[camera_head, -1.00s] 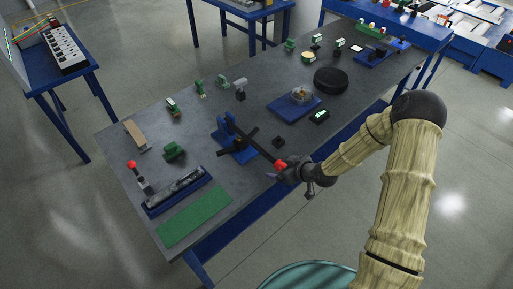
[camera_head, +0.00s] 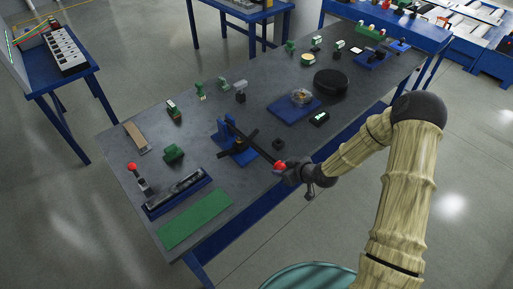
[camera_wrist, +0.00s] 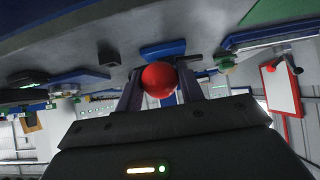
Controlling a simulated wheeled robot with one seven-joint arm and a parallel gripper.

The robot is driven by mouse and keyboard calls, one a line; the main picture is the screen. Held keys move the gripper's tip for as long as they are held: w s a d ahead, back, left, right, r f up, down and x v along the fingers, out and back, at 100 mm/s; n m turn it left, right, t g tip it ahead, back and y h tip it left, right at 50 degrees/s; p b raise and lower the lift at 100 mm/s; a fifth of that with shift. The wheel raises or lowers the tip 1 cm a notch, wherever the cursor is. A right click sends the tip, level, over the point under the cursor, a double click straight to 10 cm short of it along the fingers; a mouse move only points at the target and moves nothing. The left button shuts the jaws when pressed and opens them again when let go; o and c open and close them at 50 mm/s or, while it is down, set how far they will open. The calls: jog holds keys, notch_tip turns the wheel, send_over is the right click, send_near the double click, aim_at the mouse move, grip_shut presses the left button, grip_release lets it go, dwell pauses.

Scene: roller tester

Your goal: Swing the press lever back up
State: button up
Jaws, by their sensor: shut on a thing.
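The press (camera_head: 225,130) is a blue stand with a black base bar on the grey table. Its dark lever (camera_head: 255,144) slants down from the top of the stand toward the table's front edge and ends in a red ball knob (camera_head: 279,165). My gripper (camera_head: 283,168) is at the knob, shut on it. In the wrist view the red knob (camera_wrist: 158,79) sits between the two fingers of my gripper (camera_wrist: 160,88), with the blue press (camera_wrist: 163,49) behind it. The fingers hide part of the knob in the head view.
A blue plate with a clear dome (camera_head: 296,108) and a black disc (camera_head: 331,81) lie farther right. A blue tray (camera_head: 178,192) and a green mat (camera_head: 195,217) lie to the left.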

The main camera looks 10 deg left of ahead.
jog(key=shift+w+a+r+p, duration=0.1)
jog(key=shift+r+p, duration=0.15)
jog(key=shift+r, duration=0.35)
jog(key=shift+w+a+r+p, duration=0.1)
jog(key=shift+r+p, duration=0.1)
jog(key=shift+r, duration=0.35)
jog(key=shift+w+a+r+p, duration=0.15)
jog(key=shift+r+p, duration=0.25)
jog(key=shift+r, duration=0.3)
jog(key=shift+w+a+r+p, duration=0.15)
jog(key=shift+r+p, duration=0.25)
jog(key=shift+r, duration=0.3)
jog(key=shift+w+a+r+p, duration=0.15)
jog(key=shift+a+r+p, duration=0.1)
jog(key=shift+r+p, duration=0.45)
jog(key=shift+w+a+r+p, duration=0.2)
jog(key=shift+r+p, duration=0.15)
jog(key=shift+r, duration=0.7)
jog(key=shift+w+a+r+p, duration=0.1)
jog(key=shift+a+r+p, duration=0.15)
jog(key=shift+r+p, duration=0.45)
jog(key=shift+w+a+r+p, duration=0.25)
jog(key=shift+r+p, duration=0.1)
jog(key=shift+r, duration=0.4)
jog(key=shift+w+a+r+p, duration=0.15)
jog(key=shift+a+r+p, duration=0.15)
jog(key=shift+r, duration=0.4)
jog(key=shift+w+a+r+p, duration=0.2)
jog(key=shift+r+p, duration=0.2)
jog(key=shift+r, duration=0.35)
